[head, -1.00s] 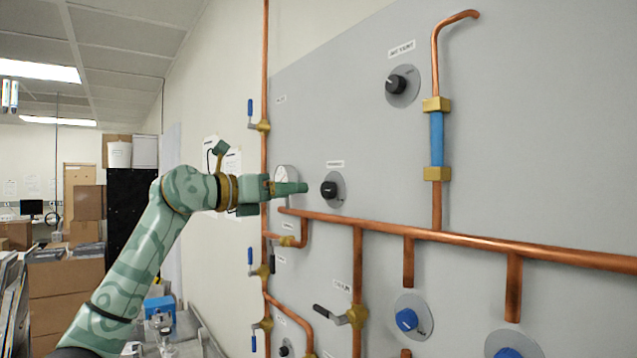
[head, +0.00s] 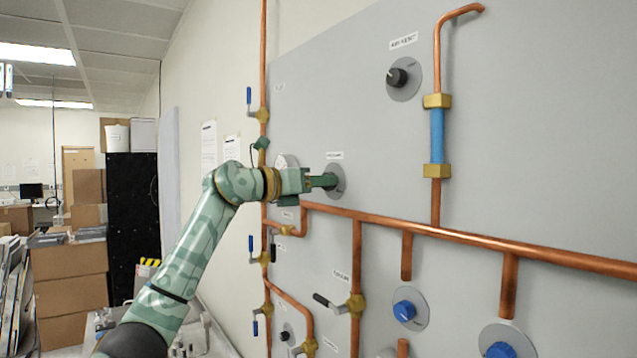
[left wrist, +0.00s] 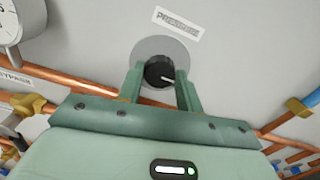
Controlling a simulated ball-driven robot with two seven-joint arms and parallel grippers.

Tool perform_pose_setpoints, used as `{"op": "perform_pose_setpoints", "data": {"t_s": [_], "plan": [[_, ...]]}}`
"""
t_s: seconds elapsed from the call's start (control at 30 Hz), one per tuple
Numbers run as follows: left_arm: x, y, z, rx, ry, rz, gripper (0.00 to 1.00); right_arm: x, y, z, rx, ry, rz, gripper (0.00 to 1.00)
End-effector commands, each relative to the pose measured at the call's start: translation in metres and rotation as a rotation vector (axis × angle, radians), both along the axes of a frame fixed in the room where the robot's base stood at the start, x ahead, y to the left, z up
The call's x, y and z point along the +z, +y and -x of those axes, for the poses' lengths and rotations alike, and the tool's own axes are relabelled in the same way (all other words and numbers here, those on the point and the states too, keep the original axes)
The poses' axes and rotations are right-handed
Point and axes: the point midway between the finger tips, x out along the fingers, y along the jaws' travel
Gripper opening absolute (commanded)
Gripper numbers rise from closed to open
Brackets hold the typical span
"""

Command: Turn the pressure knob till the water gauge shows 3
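The black pressure knob (left wrist: 158,72) sits on a round grey plate (left wrist: 150,47) under a "PRESSURE" label in the left wrist view. Its light pointer mark points to the right and slightly down. My left gripper (left wrist: 160,84) has one finger on each side of the knob; I cannot tell whether they press on it. In the head view my left gripper (head: 325,181) hides the knob. The round white gauge (left wrist: 14,20) is cut off at the top left of the wrist view; its needle is not readable. My right gripper is in neither view.
A copper pipe (head: 450,236) runs across the grey panel just below the knob. Another black knob (head: 397,77) is higher up, and blue knobs (head: 404,311) are lower right. A lever valve (head: 356,306) juts out below. Boxes (head: 70,275) stand at the left.

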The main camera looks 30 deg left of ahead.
Motion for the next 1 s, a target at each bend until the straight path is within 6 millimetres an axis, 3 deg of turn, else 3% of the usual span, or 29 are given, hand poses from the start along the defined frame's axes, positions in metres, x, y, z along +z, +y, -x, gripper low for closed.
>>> {"op": "perform_pose_setpoints", "data": {"t_s": [0.47, 1.0], "plan": [[0.001, 0.001, 0.0, 0.002, 0.048, 0.114, 0.13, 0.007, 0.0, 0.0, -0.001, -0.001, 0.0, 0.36], [0.002, 0.001, 0.0, 0.002, 0.233, 0.564, 0.13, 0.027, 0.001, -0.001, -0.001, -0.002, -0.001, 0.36]]}}
